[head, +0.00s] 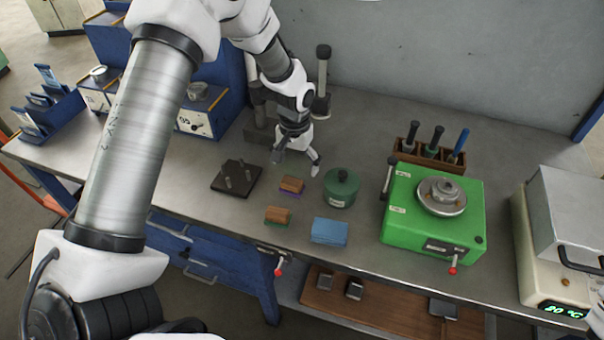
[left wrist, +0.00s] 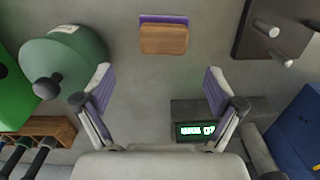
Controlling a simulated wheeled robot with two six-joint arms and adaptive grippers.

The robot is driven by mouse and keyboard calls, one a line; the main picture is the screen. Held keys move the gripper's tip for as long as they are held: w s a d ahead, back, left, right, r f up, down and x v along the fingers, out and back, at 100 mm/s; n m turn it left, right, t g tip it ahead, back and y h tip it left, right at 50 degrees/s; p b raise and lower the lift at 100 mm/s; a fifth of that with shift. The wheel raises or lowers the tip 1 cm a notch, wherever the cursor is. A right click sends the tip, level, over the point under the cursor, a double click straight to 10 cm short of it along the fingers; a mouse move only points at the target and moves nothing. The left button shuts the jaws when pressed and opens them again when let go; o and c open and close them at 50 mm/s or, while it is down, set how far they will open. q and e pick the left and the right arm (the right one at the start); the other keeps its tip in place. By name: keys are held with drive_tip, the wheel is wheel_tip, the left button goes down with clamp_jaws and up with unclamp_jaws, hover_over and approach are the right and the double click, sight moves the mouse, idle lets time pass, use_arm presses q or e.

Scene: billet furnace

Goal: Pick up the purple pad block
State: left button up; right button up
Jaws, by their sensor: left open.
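The purple pad block (head: 291,185), a small wooden block with a purple pad under it, lies on the grey bench. In the left wrist view the purple pad block (left wrist: 164,39) is near the top centre, beyond the fingertips and roughly midway between them. My left gripper (head: 297,163) is open and empty, pointing down above the bench just behind the block, apart from it. Its two purple-lined fingers (left wrist: 158,76) are spread wide in the left wrist view.
A green canister (head: 341,190) stands right of the block and a dark pegged plate (head: 237,178) left of it. A green-pad wooden block (head: 277,215) and a blue block (head: 330,232) are nearer the front edge. A green machine (head: 401,226) stands farther right.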

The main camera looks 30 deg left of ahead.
sight(291, 182)
use_arm(q)
drive_tip(key=s+f+p, duration=0.2)
drive_tip(key=s, duration=0.1)
drive_tip(key=shift+f, duration=0.25)
drive_tip(key=f, duration=0.1)
drive_tip(key=w+f, duration=0.1)
drive_tip(key=f, duration=0.1)
drive_tip(key=shift+w+f, duration=0.1)
drive_tip(key=shift+f, duration=0.05)
drive_tip(key=shift+w+a+f, duration=0.1)
drive_tip(key=shift+w+f, duration=0.1)
drive_tip(key=shift+f, duration=0.05)
drive_tip(key=shift+s+r, duration=0.2)
drive_tip(key=shift+s, duration=0.05)
drive_tip(key=shift+c, duration=1.3)
drive_tip(key=shift+s, duration=0.2)
drive_tip(key=c, duration=1.1)
use_arm(e)
drive_tip(key=r, duration=0.1)
drive_tip(key=s+r, duration=0.1)
drive_tip(key=r, duration=0.1)
drive_tip(key=shift+s, duration=0.3)
